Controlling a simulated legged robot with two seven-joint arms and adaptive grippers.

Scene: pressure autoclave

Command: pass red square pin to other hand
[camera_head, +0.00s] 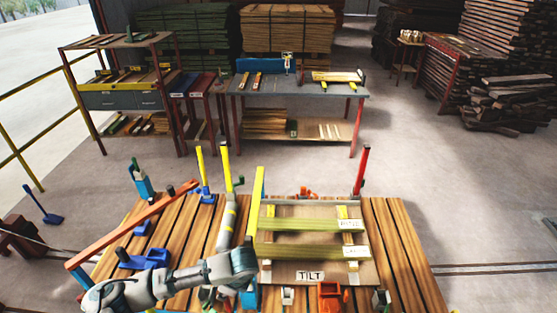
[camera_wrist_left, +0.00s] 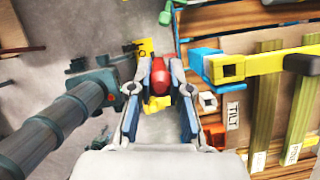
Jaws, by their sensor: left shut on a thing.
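My left gripper (camera_wrist_left: 157,88) shows in the left wrist view, with its two pale fingers closed on a red piece that I take as the red square pin (camera_wrist_left: 158,76). The red piece sits between the fingertips, and a small yellow part shows at its near end. To its left is a dark arm (camera_wrist_left: 62,125), which looks like my right one. Its end (camera_wrist_left: 128,82) is beside my left gripper, apart from the red piece as far as I can see; its jaws are not clear. In the head view my left arm crosses the near table edge, and the pin is not discernible.
The slatted table (camera_head: 405,265) holds a board marked TILT (camera_head: 360,270) with yellow-green bars. A yellow bar (camera_wrist_left: 268,62) with a blue end is right of my left gripper.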

